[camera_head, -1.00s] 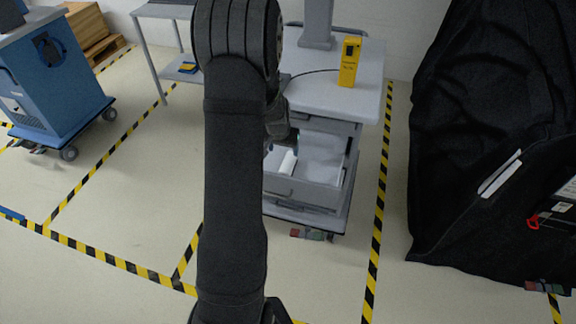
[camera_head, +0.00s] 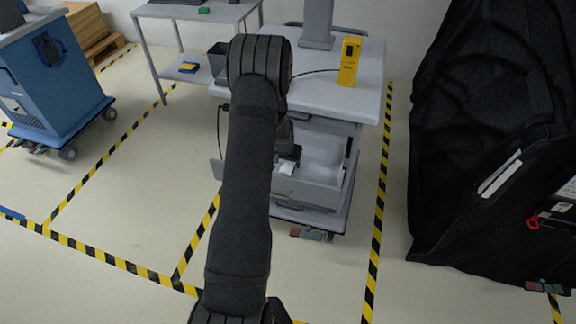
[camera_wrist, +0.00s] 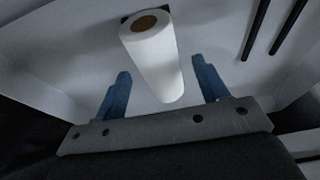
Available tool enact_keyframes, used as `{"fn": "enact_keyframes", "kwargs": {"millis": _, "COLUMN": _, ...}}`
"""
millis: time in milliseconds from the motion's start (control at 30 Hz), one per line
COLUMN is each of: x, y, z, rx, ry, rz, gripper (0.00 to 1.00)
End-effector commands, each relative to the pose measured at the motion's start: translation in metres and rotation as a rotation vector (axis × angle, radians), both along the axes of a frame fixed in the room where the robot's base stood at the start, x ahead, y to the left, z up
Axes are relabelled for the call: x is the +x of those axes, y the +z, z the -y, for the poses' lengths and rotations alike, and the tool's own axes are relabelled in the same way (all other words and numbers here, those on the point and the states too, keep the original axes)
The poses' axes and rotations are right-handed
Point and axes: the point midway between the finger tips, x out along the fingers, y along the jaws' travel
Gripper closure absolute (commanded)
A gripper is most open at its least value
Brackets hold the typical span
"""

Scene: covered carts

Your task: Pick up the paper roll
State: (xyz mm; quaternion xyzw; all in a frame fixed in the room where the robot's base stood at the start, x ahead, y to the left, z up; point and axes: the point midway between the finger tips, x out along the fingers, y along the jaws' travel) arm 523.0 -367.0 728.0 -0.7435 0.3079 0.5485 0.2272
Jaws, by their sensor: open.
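The paper roll is a white cylinder with a brown core; in the wrist view (camera_wrist: 155,62) it lies in a pale drawer, its cored end toward the top. In the head view a small white part of it (camera_head: 287,168) shows in the cart's open drawer (camera_head: 312,192), partly hidden by my arm. My gripper (camera_wrist: 160,67) is open, its two blue fingers on either side of the roll, with a gap visible on each side. I cannot tell how far down past the roll the fingertips reach. In the head view my gripper is mostly hidden behind my wrist.
The grey cart (camera_head: 362,100) carries a yellow device (camera_head: 349,62) and a post above the drawer. The drawer walls stand close around my gripper. A black-covered cart (camera_head: 480,130) is at the right, a blue cart (camera_head: 60,80) at the left. The floor between is clear.

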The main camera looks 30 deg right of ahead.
Motion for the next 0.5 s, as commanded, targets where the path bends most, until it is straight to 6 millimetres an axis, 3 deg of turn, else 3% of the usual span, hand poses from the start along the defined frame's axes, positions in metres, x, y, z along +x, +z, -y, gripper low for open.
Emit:
{"fn": "enact_keyframes", "kwargs": {"millis": 133, "x": 0.0025, "y": -0.0107, "z": 0.0025, "rx": -0.001, "ry": 0.0, "rz": 0.001, "gripper": 0.33}}
{"fn": "enact_keyframes", "kwargs": {"millis": 367, "x": 0.0027, "y": -0.0119, "z": 0.0027, "rx": -0.001, "ry": 0.0, "rz": 0.001, "gripper": 0.33}}
{"fn": "enact_keyframes", "kwargs": {"millis": 500, "x": 0.0026, "y": -0.0117, "z": 0.0026, "rx": -0.001, "ry": 0.0, "rz": 0.001, "gripper": 0.57}}
